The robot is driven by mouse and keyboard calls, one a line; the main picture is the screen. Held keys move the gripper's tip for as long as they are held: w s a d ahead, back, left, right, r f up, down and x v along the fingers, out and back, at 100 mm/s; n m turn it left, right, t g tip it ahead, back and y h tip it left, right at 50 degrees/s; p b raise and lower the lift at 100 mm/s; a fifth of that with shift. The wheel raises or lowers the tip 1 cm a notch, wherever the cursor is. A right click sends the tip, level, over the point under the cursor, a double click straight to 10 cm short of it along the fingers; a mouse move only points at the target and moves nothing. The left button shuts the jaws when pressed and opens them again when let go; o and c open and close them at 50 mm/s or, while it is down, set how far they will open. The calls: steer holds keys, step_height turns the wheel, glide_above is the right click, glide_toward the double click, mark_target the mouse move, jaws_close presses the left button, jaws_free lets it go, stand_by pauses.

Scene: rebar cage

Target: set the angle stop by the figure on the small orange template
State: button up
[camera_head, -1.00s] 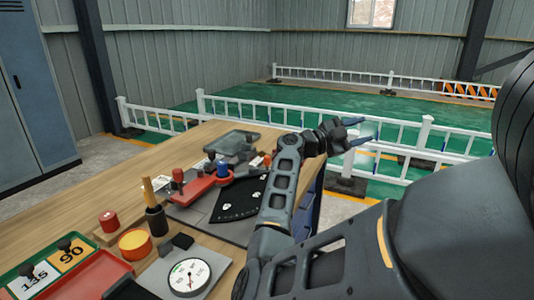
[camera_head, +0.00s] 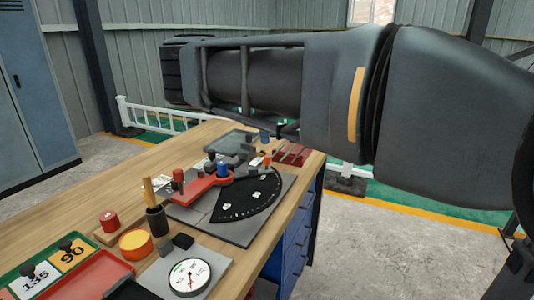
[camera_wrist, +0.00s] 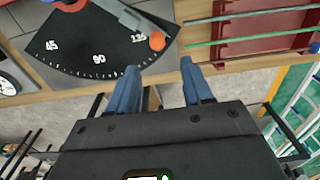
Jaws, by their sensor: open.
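The small orange template (camera_head: 75,254), marked 90 and with a black knob, lies in the green tray at the left of the head view. A white template (camera_head: 36,280) marked 135 lies beside it. The black fan-shaped angle scale (camera_head: 245,195) shows 45, 90 and 135 in the wrist view (camera_wrist: 75,50). The angle stop appears there as a grey bar (camera_wrist: 122,12) with an orange knob (camera_wrist: 157,41) close to the 135 figure. My gripper (camera_wrist: 159,66) is open and empty, its blue fingers just beyond the scale's curved edge. The head view hides it.
A round dial gauge (camera_head: 189,277), a black holder (camera_head: 156,220) and a red tray (camera_head: 95,272) sit nearer. A red rack with rods (camera_wrist: 250,30) is at the wrist view's right.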

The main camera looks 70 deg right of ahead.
mark_target(267, 156)
steer(key=shift+w+r, duration=0.15)
steer(key=shift+w, duration=0.2)
steer(key=shift+f, duration=0.3)
step_height(267, 156, down, 7)
steer(key=shift+p, duration=0.45)
jaws_close()
